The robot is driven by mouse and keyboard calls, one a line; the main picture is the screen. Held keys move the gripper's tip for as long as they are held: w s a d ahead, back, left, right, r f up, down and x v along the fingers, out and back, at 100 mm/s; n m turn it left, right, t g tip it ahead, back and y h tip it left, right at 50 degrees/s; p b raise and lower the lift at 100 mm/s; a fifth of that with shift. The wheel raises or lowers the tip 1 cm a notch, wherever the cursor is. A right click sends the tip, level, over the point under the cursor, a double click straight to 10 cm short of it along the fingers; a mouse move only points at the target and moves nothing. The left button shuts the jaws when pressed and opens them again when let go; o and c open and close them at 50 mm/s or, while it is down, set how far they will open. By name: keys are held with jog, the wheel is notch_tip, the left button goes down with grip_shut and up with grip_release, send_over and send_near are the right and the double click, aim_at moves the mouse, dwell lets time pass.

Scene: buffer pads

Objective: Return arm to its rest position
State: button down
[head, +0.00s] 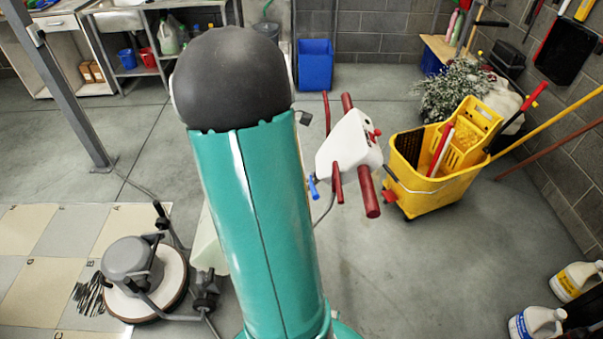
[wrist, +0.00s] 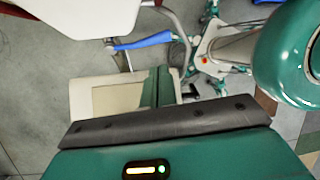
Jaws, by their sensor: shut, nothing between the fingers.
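My gripper (wrist: 165,121) shows at the bottom of the wrist view as a teal housing with a dark bar along its edge and a small lit indicator. It is shut and holds nothing. In the head view my teal arm link rises through the middle to a dark rounded joint, and my gripper is hidden there. The wrist view looks down past the floor machine's white handle head (wrist: 75,14) and blue lever (wrist: 143,41). Other teal parts of my own body show at its upper right.
The floor machine's handle head (head: 346,145) stands close right of my arm; its round scrubber base (head: 135,262) is at lower left on pale tiles. A yellow mop bucket (head: 436,190) stands right. Jugs (head: 538,324) sit at lower right. Bare floor (head: 430,280) lies between.

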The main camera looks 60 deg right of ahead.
jog(key=shift+w+a+r, duration=0.15)
dwell(0.5)
jog(key=w+a+r+m+t, duration=0.1)
jog(key=w+a+r+t, duration=0.15)
jog(key=a, duration=0.35)
jog(key=w+a+r+m+t+h, duration=0.1)
jog(key=w+a+r, duration=0.3)
jog(key=a, duration=0.3)
jog(key=w+a+r+m+t, duration=0.1)
jog(key=w+a+r+t, duration=0.15)
jog(key=a, duration=0.35)
jog(key=s+a+r+m+t+y, duration=0.1)
jog(key=s+a+r+m+t, duration=0.1)
jog(key=a, duration=0.8)
jog(key=s+a+r+m+t+y, duration=0.1)
jog(key=s+a+r+m+t, duration=0.1)
jog(key=a, duration=0.9)
jog(key=shift+r, duration=0.55)
jog(key=shift+d, duration=0.15)
